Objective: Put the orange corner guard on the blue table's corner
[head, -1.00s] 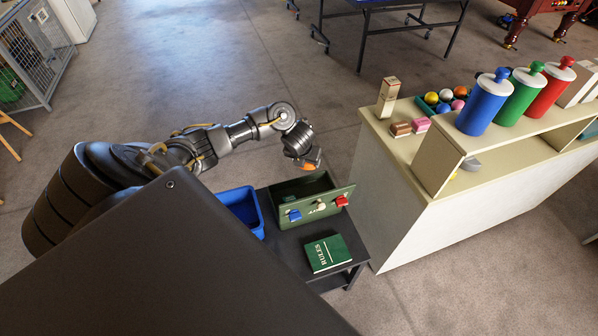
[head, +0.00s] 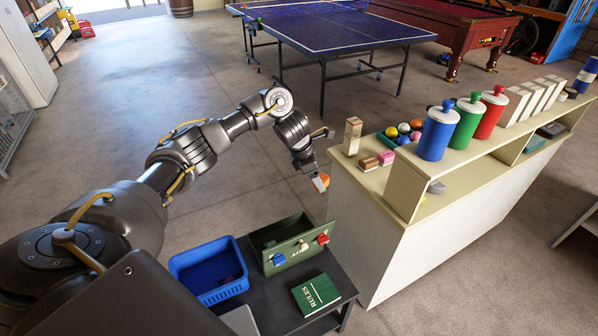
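The orange corner guard (head: 323,180) is between the fingertips of my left gripper (head: 318,182), which looks shut on it. The guard is small here and partly hidden by the fingers. The gripper points down and holds it in the air, above and beyond the green box and beside the counter's left end. The blue table (head: 335,32) is a table-tennis table with a net and dark legs, farther back at the top middle. Its nearest corners stand well apart from the gripper. My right gripper is not in view.
A low dark table (head: 268,297) holds a blue basket (head: 210,272), a green box (head: 283,243) and a green rules book (head: 316,295). A cream counter (head: 370,228) with canisters stands at right. A red pool table (head: 462,28) is behind. Open floor (head: 180,85) lies left.

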